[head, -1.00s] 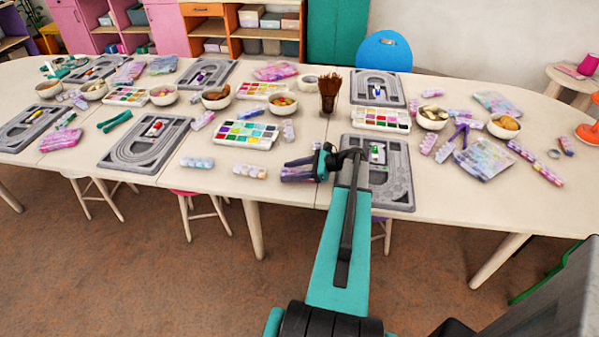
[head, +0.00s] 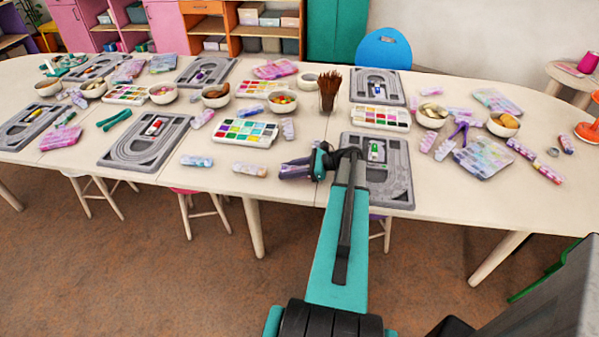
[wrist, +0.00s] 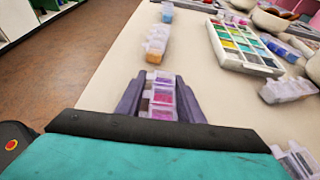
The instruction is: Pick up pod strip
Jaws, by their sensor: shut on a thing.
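My gripper (head: 297,170) is at the front edge of the table, left of the nearest bead board. In the wrist view my gripper (wrist: 161,100) has its two purple fingers on either side of a pod strip (wrist: 162,97). The strip has clear lids and pink and purple contents, and it is shut between the fingers. In the head view the fingers and arm mostly hide this strip. Whether it touches the table is hard to tell. Two other pod strips lie to the left along the front edge, one with orange contents (head: 250,169) and one with blue (head: 197,161).
A bead board (head: 388,178) lies just right of my gripper. A colour-filled bead tray (head: 246,132) and another pod strip (head: 287,129) lie behind it. Bowls, including one of colourful beads (head: 282,102), and a brush holder (head: 329,92) stand farther back. Bare tabletop separates the front strips.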

